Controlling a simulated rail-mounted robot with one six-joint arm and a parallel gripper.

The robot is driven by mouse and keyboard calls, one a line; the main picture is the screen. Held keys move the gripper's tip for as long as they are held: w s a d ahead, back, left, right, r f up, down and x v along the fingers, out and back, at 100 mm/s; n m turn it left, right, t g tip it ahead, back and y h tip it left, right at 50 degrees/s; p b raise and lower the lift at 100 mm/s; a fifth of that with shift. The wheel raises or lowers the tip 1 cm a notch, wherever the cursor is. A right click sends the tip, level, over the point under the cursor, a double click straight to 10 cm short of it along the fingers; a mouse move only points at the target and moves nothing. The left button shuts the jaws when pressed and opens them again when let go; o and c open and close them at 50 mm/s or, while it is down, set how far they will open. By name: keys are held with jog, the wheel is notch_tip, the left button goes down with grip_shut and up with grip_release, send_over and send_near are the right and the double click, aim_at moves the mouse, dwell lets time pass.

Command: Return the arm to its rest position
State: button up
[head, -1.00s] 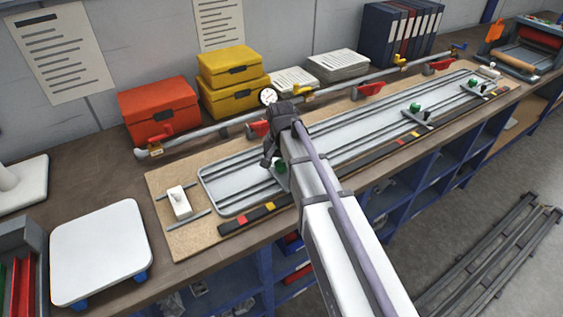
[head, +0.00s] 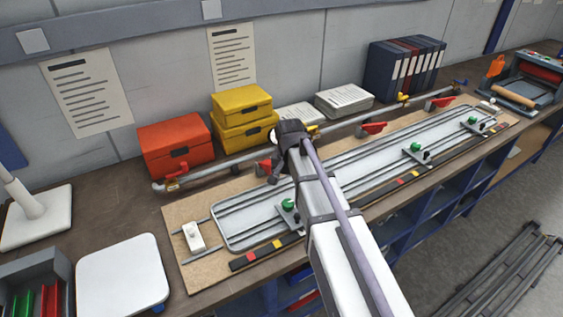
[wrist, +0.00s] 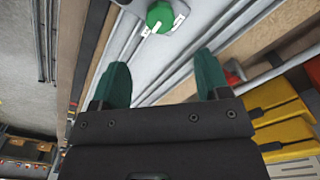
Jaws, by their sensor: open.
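My gripper (wrist: 162,84) shows in the wrist view with its two green fingers spread apart and nothing between them. A green knob (wrist: 160,16) on the long grey sign panel (wrist: 122,45) lies beyond the fingertips, apart from them. In the head view my arm reaches in from the lower right, and its dark wrist end (head: 290,135) is above the panel's back edge. The fingers are mostly hidden there behind the wrist. The panel (head: 250,213) lies on a tan board, with green knobs (head: 288,204) (head: 415,147) on clamps along it.
A metal rail with red and yellow clamps (head: 225,162) runs behind the board. A red box (head: 176,146), yellow boxes (head: 243,117) and binders (head: 405,65) stand along the wall. A white-topped stand (head: 122,277) is at front left.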

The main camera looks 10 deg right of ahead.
jog(key=s+f+n+b, duration=0.1)
jog(key=s+n, duration=0.4)
jog(key=s, duration=1.1)
jog(key=shift+s+n, duration=0.25)
jog(key=shift+n, duration=0.05)
jog(key=shift+d+f, duration=0.1)
